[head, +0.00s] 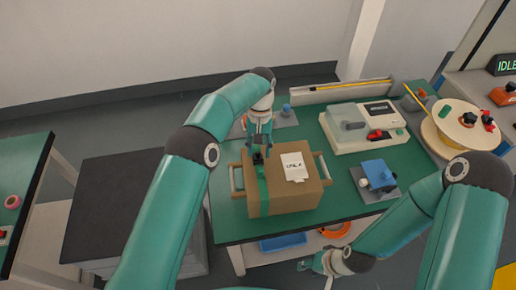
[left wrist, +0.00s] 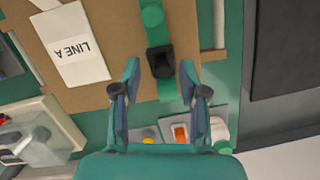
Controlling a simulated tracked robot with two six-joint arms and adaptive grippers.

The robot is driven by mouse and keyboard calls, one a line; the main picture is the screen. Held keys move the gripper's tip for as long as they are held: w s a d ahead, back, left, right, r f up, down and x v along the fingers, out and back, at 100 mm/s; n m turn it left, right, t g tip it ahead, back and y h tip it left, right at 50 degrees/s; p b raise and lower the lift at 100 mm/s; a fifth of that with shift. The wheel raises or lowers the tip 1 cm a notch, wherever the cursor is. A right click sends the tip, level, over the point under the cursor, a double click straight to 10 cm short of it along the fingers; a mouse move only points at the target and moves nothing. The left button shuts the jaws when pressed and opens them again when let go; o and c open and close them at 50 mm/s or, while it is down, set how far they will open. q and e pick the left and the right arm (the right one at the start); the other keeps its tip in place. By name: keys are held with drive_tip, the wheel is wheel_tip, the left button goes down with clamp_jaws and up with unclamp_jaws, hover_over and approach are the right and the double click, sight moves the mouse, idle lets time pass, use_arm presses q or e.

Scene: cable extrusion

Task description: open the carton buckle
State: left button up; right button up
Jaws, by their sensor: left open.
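The brown carton (head: 300,196) stands on the green table, with a green strap (head: 263,190) running over its top and down its front. The black buckle (head: 258,158) sits on the strap on the carton's top. It shows clearly in the left wrist view (left wrist: 161,62). My left gripper (head: 259,147) points down over the buckle. In the left wrist view my left gripper (left wrist: 160,76) is open, its fingers on either side of the strap line near the buckle. I cannot tell whether they touch it. My right gripper (head: 318,266) hangs low in front of the table, away from the carton.
A white label (head: 294,166) lies on the carton, which has pale side handles (head: 237,179). A white machine (head: 365,128) stands behind right. A blue block device (head: 377,175) sits right of the carton, and a cable spool (head: 455,122) farther right. A dark cabinet (head: 115,205) stands left.

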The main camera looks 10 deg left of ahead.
use_arm(q)
drive_tip(key=shift+r, duration=0.2)
drive_tip(key=s+v, duration=0.2)
drive_tip(key=v, duration=0.7)
drive_tip(key=shift+r, duration=0.4)
drive_tip(key=shift+f, duration=0.15)
